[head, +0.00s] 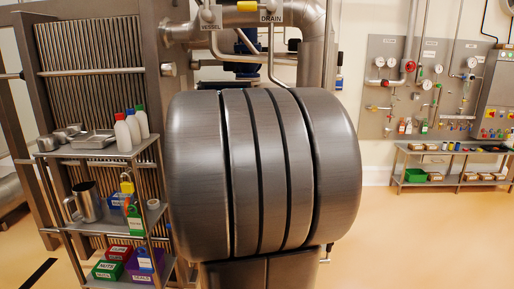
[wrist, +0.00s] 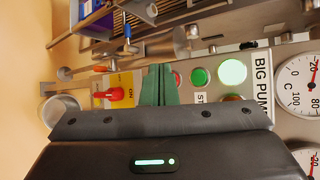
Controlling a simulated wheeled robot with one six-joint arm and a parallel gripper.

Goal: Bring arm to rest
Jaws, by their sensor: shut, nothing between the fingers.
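My gripper (wrist: 160,84) shows in the wrist view as two green fingers pressed together, with nothing between them. Its dark body with a green light fills the lower part of that view. The fingers point towards a control panel seen sideways. I cannot tell how far the fingertips are from the panel. My gripper and arm cannot be made out in the head view.
The panel has a red knob (wrist: 117,94), green buttons (wrist: 200,76) and a gauge (wrist: 299,83). In the head view, a large banded steel drum (head: 236,180) fills the middle. A shelf cart (head: 98,152) stands left; a low bench (head: 447,152) stands far right. Open floor lies right.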

